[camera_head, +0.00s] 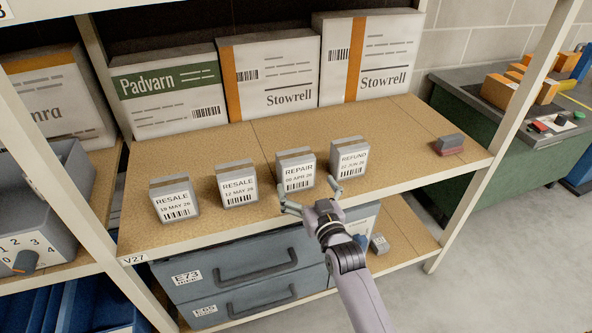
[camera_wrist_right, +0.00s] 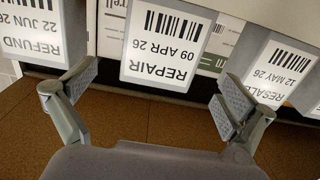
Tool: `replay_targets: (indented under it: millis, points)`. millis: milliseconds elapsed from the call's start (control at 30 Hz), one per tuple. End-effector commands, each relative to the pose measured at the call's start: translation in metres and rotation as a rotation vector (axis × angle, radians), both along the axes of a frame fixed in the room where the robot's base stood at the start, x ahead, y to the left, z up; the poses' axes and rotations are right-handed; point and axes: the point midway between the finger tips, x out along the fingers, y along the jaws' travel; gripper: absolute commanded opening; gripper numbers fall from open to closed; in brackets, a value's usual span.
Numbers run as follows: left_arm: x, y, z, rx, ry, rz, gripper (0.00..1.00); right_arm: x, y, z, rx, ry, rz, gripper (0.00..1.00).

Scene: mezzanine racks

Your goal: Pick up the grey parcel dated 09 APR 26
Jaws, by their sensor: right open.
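The grey parcel dated 09 APR 26 (camera_head: 296,171), labelled REPAIR, stands upright on the shelf, third from the left in a row of grey parcels. In the right wrist view its label (camera_wrist_right: 165,45) shows upside down, beyond and between the fingers. My right gripper (camera_head: 309,190) is open and empty just in front of this parcel, with one fingertip towards each side. In the right wrist view the open fingers (camera_wrist_right: 157,88) do not enclose the parcel. My left gripper is not in view.
Neighbours are a REFUND parcel dated 22 JUN 26 (camera_head: 349,158), close on the right, and RESALE parcels dated 12 MAY 26 (camera_head: 238,185) and 19 MAY 26 (camera_head: 174,200) on the left. Large Stowrell boxes (camera_head: 277,77) stand behind. The shelf (camera_head: 400,150) is mostly bare at right.

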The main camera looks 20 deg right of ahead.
Motion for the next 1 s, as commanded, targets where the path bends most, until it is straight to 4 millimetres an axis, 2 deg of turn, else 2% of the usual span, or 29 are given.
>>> replay_targets:
  millis: [100, 367, 633, 767, 1000]
  points:
    - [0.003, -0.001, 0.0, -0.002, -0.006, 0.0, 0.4, 0.019, 0.001, 0.0, 0.001, 0.0, 0.0, 1.0]
    - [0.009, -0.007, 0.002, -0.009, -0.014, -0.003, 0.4, 0.037, 0.002, 0.001, 0.002, 0.0, 0.0, 1.0]
    - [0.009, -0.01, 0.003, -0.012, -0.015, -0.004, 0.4, 0.073, 0.003, 0.001, 0.001, 0.001, 0.0, 1.0]
    - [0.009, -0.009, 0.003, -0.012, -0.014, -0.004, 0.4, 0.08, 0.003, 0.001, 0.001, 0.001, 0.0, 1.0]
    - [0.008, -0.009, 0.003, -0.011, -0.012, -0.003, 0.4, 0.08, 0.003, 0.001, 0.001, 0.001, 0.0, 0.99]
